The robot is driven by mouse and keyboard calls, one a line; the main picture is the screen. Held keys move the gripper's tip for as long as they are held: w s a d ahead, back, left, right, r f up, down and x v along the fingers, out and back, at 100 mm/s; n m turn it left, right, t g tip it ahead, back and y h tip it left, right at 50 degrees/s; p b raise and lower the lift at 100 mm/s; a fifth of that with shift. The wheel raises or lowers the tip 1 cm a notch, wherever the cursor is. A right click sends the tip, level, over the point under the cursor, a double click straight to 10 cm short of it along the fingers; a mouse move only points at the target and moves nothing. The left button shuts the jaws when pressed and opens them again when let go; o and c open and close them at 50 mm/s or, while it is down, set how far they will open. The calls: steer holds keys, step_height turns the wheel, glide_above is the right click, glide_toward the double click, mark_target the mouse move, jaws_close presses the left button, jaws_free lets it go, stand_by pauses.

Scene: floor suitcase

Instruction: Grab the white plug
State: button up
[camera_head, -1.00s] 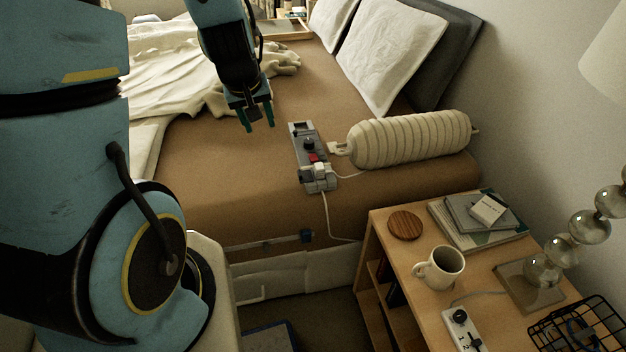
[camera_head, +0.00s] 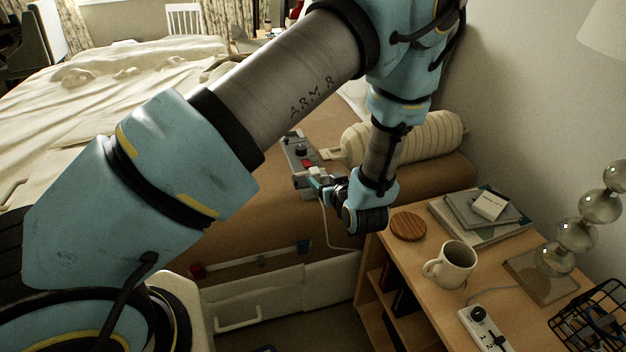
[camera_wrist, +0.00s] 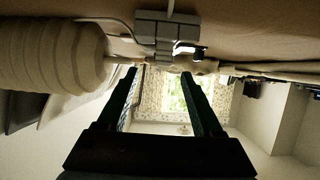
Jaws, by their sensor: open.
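The grey power strip (camera_head: 294,152) lies on the brown bed, with a red switch or plug and a dark plug on it. The white plug (camera_head: 315,171) sits at its near end, partly hidden by my gripper (camera_head: 324,187). In the wrist view the scene looks upside down. The strip (camera_wrist: 150,30) is at the top, with a small pale shape beside it that seems to be the plug (camera_wrist: 184,48). My gripper (camera_wrist: 160,75) is open, its two green fingers apart with nothing held between them. The fingertips point toward the strip's near end, just short of it in the wrist view.
A cream ribbed bolster (camera_head: 430,135) lies right of the strip, behind my arm. A wooden nightstand (camera_head: 400,262) stands at the front right with a mug (camera_head: 455,264), books (camera_head: 480,220) and a second power strip (camera_head: 484,328). The bed's left side is open.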

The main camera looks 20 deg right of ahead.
mark_target(316, 173)
steer(key=x, duration=0.2)
steer(key=shift+w+f, duration=0.1)
steer(key=shift+w, duration=0.3)
steer(key=x, duration=0.2)
steer(key=p+x, duration=0.1)
steer(key=x, duration=0.1)
steer(key=shift+w+a, duration=0.15)
steer(key=shift+a, duration=0.1)
steer(key=shift+w+d+f, duration=0.1)
steer(key=shift+w+f, duration=0.05)
steer(key=shift+w, duration=0.3)
jaws_close()
